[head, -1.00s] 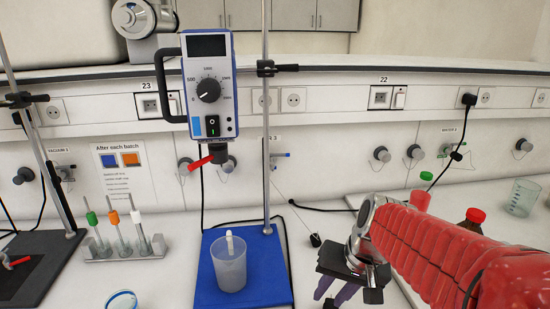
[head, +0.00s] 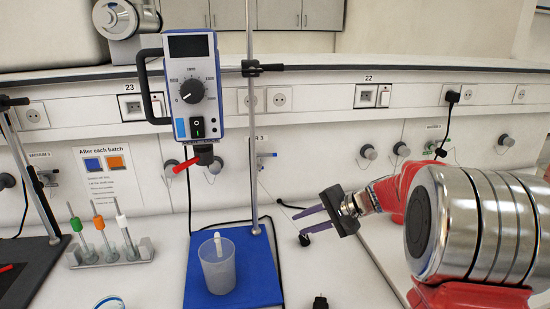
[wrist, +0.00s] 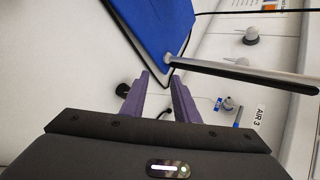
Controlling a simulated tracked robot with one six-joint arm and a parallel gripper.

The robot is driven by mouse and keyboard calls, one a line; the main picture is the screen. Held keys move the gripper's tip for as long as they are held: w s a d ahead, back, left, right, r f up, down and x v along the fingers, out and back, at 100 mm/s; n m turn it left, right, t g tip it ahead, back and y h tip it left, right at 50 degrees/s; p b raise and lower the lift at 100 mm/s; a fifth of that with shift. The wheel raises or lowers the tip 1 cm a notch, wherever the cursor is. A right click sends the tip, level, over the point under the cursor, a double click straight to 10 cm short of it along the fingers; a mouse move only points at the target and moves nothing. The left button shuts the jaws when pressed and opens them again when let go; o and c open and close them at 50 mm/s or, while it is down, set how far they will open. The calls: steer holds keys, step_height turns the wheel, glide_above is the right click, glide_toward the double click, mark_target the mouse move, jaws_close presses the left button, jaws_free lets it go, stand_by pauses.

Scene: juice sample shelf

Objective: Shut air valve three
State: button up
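The air valve three (head: 265,156) is a small wall tap with a blue handle, right of the steel stand rod in the head view. The handle lies roughly level there, and the rod stands close beside it. In the wrist view the valve (wrist: 228,104) shows on the right, next to its AIR 3 label (wrist: 260,115). My gripper (head: 299,221) is in front of the wall, lower and to the right of the valve, with its purple fingers pointing left. In the wrist view my gripper (wrist: 159,77) has its fingers apart with nothing between them.
The blue stand base (head: 265,275) carries a clear beaker (head: 218,268) and the upright rod (head: 254,100). A stirrer motor (head: 192,85) with a red lever below hangs left of the valve. A tube rack (head: 110,255) stands farther left. Bench right of the base is mostly clear.

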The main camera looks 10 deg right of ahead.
steer(key=w+d+r+m+t+y, duration=0.1)
steer(key=w+d+r+t, duration=0.1)
steer(key=w+r, duration=0.4)
steer(key=w+d+r+t+y, duration=0.1)
steer(key=w+d+r+t, duration=0.1)
steer(key=w+r+t, duration=0.2)
step_height(320, 180, up, 2)
steer(key=w, duration=0.2)
steer(key=shift+w+r+m, duration=0.15)
steer(key=shift+w+m, duration=0.25)
glide_toward(267, 155)
steer(key=x, duration=0.7)
steer(key=shift+w+d+f, duration=0.25)
steer(key=shift+d+f, duration=0.05)
steer(key=shift+d, duration=0.1)
jaws_close()
